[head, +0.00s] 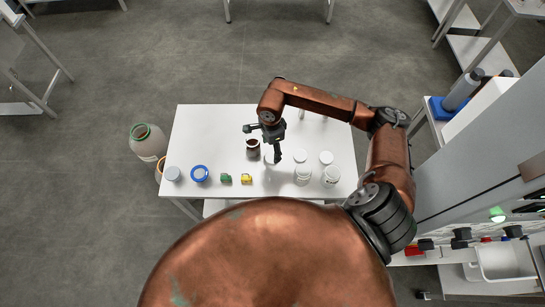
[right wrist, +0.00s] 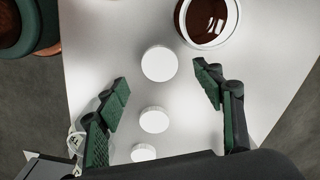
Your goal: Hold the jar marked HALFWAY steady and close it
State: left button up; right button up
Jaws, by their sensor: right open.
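An open jar with dark red-brown contents (head: 253,150) stands on the white table, left of my right gripper. It also shows at the top of the right wrist view (right wrist: 207,20), with no lid on it. No HALFWAY marking is readable. A white round lid (right wrist: 159,63) lies flat beside this jar, with two more lids (right wrist: 153,120) (right wrist: 143,153) in a row. My right gripper (right wrist: 161,77) is open and empty above the nearest lid, its fingers on either side of it in that view. In the head view the right gripper (head: 264,142) hangs over the table. My left gripper is not in view.
Two whitish jars (head: 303,174) (head: 331,176) stand at the table's near right. The table's far left (head: 205,125) is clear.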

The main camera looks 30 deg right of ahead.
aim_at(272, 157)
jog(key=shift+f, duration=0.35)
jog(key=shift+d+f+p, duration=0.15)
jog(key=shift+f+p, duration=0.45)
jog(key=shift+f, duration=2.05)
jog(key=c, duration=0.8)
